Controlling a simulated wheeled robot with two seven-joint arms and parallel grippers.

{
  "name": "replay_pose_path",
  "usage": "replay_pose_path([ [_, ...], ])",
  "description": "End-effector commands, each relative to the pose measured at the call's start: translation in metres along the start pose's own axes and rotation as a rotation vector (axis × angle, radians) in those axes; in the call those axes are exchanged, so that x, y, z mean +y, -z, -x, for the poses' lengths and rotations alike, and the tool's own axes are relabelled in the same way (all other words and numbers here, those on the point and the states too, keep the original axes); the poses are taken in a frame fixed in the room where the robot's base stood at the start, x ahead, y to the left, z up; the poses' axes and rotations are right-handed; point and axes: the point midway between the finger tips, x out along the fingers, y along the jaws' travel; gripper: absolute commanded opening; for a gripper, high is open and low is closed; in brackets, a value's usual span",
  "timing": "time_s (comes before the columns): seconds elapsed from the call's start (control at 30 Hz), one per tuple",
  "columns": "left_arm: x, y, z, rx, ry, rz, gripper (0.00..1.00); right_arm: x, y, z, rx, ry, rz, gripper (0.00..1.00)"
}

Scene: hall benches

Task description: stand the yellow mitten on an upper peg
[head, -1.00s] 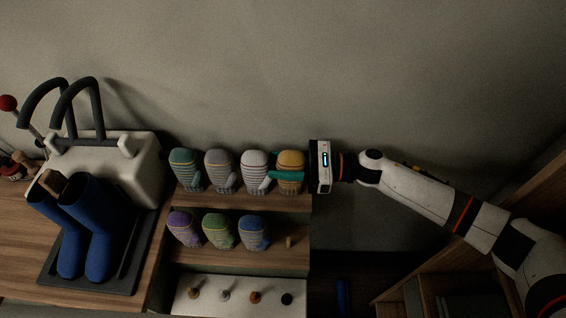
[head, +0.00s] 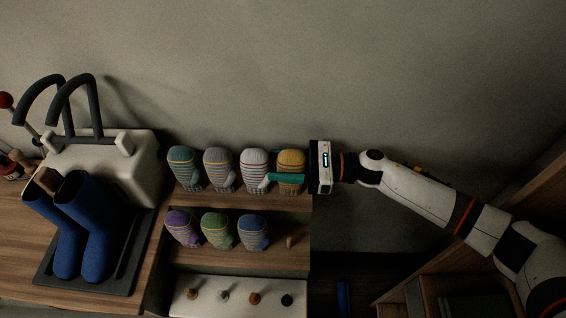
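The yellow mitten (head: 291,160) stands upright, cuff down, at the right end of the upper row of the rack (head: 237,202). My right gripper (head: 286,179) comes in from the right at the lower part of this mitten. A bare wooden peg (head: 290,241) shows at the right end of the lower row. My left gripper is not in view.
Teal, grey and white mittens (head: 255,164) fill the upper row to the left, the white one close to the finger. Purple, green and blue mittens (head: 254,230) stand on the lower row. Blue boots (head: 90,240) stand on a dark tray (head: 121,279) at left. Several knobs line the front panel (head: 240,286).

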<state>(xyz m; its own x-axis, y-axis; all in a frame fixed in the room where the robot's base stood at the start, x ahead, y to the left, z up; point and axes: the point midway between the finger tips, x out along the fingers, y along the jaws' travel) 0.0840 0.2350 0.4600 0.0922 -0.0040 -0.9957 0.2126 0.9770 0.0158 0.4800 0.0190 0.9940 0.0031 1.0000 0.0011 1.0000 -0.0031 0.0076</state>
Motion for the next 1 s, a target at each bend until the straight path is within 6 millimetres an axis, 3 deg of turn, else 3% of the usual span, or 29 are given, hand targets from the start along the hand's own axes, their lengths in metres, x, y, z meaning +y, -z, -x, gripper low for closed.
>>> replay_pose_path([
  [0.1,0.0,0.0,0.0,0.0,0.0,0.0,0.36,0.0,0.0,0.0,0.0,0.0,0.0,0.64],
  [0.47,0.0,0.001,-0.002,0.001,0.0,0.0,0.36,0.001,0.007,0.0,0.001,0.0,0.003,0.64],
  [0.8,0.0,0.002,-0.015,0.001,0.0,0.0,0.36,0.001,0.069,0.0,0.001,0.0,0.006,0.64],
  [1.0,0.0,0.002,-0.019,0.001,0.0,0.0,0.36,0.001,0.094,0.0,0.0,-0.001,0.003,0.64],
])
